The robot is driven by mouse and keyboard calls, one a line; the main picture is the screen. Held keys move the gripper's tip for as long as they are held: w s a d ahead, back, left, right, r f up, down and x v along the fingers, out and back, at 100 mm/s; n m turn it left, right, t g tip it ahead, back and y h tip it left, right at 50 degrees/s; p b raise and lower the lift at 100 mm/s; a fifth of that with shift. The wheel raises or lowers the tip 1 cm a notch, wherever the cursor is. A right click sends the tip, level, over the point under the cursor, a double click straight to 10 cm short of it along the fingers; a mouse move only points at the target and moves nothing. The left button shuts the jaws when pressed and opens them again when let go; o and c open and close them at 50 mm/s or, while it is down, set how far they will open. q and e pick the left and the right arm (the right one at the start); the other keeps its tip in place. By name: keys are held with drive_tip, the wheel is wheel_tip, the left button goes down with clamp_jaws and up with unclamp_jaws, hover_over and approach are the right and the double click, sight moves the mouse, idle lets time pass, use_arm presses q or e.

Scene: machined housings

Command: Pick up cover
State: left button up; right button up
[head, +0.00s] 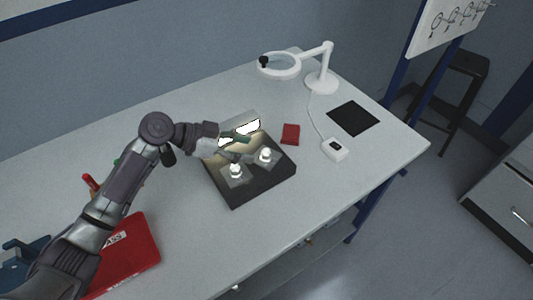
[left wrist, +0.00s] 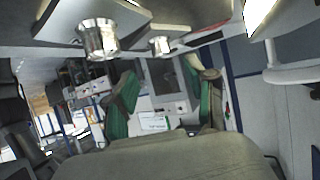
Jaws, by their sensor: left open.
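A dark tray-like fixture (head: 250,187) lies on the table and holds two square plates, each with a shiny round metal part on it. One metal part (head: 236,170) is at the left and the other (head: 266,156) at the right. They also show near the top of the left wrist view, the larger one (left wrist: 98,38) closest. I cannot tell which piece is the cover. My left gripper (head: 243,147) is open over the back of the fixture, with green finger pads. In the left wrist view the gap between its fingers (left wrist: 165,98) is empty. My right gripper is not in view.
Bright light panels (head: 248,126) glow at the fixture's back. A red block (head: 291,134), a black mat (head: 353,118), a small white box (head: 335,149) and a magnifier lamp (head: 322,80) stand to the right. A red case (head: 130,258) lies front left. The table's front middle is clear.

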sight(265, 152)
use_arm(q)
drive_tip(key=shift+w+d+f+p, duration=0.2)
drive_tip(key=shift+d+f+p, duration=0.1)
drive_tip(key=shift+d, duration=0.15)
drive_tip(key=p+x, duration=0.1)
drive_tip(key=x, duration=0.2)
drive_tip(key=shift+w+d+f, duration=0.15)
drive_tip(key=shift+d+f, duration=0.05)
drive_tip(key=shift+d, duration=0.05)
drive_tip(key=shift+w+d+f+p, duration=0.1)
drive_tip(key=shift+d+f+p, duration=0.2)
drive_tip(key=shift+d, duration=0.05)
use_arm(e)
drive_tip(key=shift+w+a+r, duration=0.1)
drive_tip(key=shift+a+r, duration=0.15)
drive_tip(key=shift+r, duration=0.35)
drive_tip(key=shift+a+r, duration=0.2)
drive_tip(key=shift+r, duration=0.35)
use_arm(q)
drive_tip(key=shift+a, duration=0.1)
clamp_jaws()
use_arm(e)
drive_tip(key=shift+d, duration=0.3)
